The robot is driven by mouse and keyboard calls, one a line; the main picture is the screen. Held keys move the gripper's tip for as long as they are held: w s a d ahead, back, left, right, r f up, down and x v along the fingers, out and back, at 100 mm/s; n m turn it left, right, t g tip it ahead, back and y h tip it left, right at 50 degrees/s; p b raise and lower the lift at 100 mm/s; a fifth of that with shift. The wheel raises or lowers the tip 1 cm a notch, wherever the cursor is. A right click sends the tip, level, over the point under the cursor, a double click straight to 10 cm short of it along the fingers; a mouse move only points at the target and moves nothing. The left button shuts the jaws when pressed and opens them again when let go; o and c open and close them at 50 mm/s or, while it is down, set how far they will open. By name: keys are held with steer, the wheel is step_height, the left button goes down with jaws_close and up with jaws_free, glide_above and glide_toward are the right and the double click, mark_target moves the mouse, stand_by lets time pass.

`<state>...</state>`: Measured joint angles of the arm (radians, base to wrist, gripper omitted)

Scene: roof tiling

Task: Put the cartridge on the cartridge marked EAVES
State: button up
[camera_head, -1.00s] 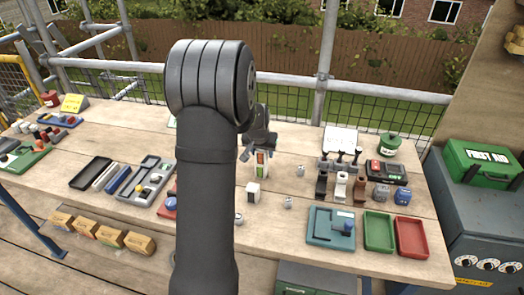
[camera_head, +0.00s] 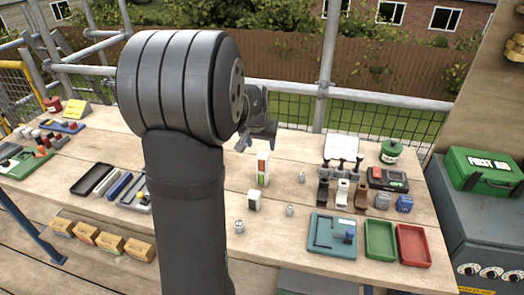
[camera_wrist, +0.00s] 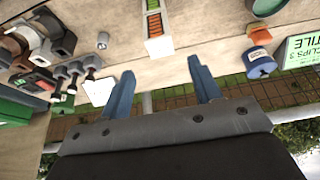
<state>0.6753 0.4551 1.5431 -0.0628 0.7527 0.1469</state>
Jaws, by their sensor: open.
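A tall white cartridge block (camera_head: 262,170) stands upright on the table, with an orange patch above a green one. I cannot tell whether it is one cartridge or two stacked. It also shows at the top of the wrist view (camera_wrist: 160,46). A shorter white block with a dark face (camera_head: 254,200) stands nearer. No EAVES marking is readable. My gripper (camera_head: 258,147) is above and apart from the tall block in the head view. In the wrist view its blue fingers (camera_wrist: 161,85) are spread with nothing between them.
Small grey pieces (camera_head: 239,227) stand nearby. A rack with dark and white holders (camera_head: 342,185) is right of the block. Teal (camera_head: 318,250), green (camera_head: 380,240) and red (camera_head: 412,245) trays lie at the front right. A blue cylinder (camera_wrist: 260,63) shows in the wrist view.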

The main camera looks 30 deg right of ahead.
mark_target(263, 153)
steer(key=shift+v, duration=1.1)
steer(key=x, duration=1.2)
steer(key=shift+f, duration=0.2)
steer(key=shift+r, duration=1.25)
